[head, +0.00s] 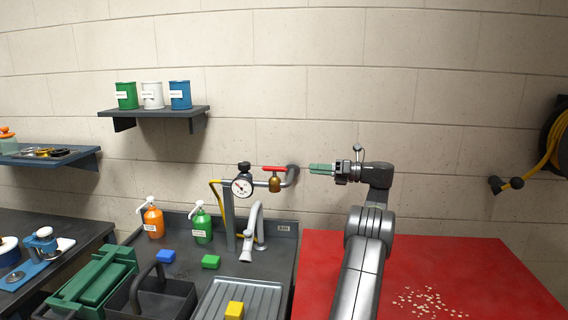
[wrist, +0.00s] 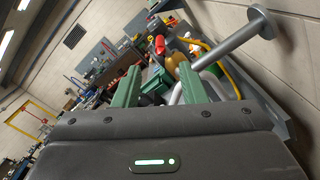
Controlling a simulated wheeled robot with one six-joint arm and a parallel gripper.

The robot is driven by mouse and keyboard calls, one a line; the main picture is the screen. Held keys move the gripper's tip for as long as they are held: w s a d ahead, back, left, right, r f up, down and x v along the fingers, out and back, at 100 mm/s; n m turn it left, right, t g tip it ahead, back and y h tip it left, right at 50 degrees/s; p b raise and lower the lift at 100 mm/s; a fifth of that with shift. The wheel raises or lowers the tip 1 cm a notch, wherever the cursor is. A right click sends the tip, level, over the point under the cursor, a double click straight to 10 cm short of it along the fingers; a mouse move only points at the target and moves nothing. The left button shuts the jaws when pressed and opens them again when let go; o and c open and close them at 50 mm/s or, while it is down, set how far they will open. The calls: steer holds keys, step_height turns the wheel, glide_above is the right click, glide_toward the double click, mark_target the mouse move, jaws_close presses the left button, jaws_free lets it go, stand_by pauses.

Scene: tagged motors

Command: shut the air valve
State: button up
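The air valve has a brass body (head: 275,185) and a red lever handle (head: 273,168) on top. The lever lies level, roughly in line with the short pipe run beside the gauge. My gripper (head: 312,168) is to the right of the valve, pointing left at about lever height, with a gap between its green fingertips and the lever. In the wrist view, the two green fingers of my gripper (wrist: 160,76) stand apart with nothing held between them. The red lever (wrist: 160,45) and brass body (wrist: 175,62) show beyond the fingertips.
A round pressure gauge (head: 242,187) sits left of the valve. A grey pipe (head: 292,176) bends into the wall between valve and gripper. A red bench top (head: 430,255) lies below my arm.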

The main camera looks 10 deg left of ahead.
mark_target(283, 169)
steer(key=shift+g, duration=0.3)
steer(key=a+b, duration=0.1)
steer(key=a, duration=0.3)
steer(key=a+b, duration=0.1)
steer(key=a, duration=0.4)
steer(key=a+b, duration=0.2)
steer(key=a, duration=0.2)
steer(key=shift+s+a+f, duration=0.1)
steer(key=shift+a+f, duration=0.15)
steer(key=shift+a, duration=0.05)
jaws_close()
